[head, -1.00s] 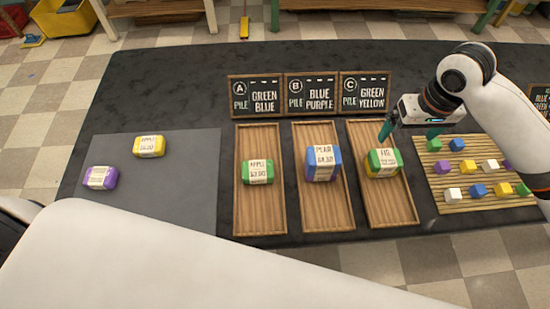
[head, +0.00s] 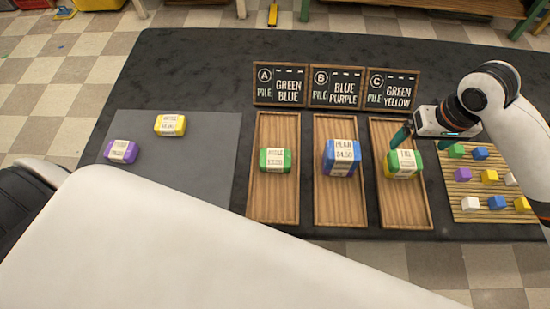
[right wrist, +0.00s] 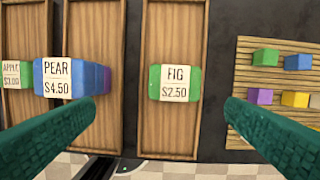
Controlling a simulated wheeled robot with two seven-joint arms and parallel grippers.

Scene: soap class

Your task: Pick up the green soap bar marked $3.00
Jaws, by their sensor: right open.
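The green soap bar (head: 268,161) lies in the left wooden tray, under sign A. In the right wrist view this green bar (right wrist: 26,74) shows at the left edge, labelled APPLE $3.00. Another green bar (head: 416,158), labelled FIG $2.50 in the right wrist view (right wrist: 194,83), sits on top of a yellow bar in the right tray. My right gripper (head: 424,138) is open and empty above and behind the FIG bar, well to the right of the APPLE bar. Its two teal fingers show wide apart in the right wrist view (right wrist: 160,108). My left gripper is out of view.
A yellow bar (head: 170,125) and a purple bar (head: 121,151) lie on the grey mat (head: 200,185). Signs stand behind the trays. Small cubes lie on a slatted mat (head: 460,212).

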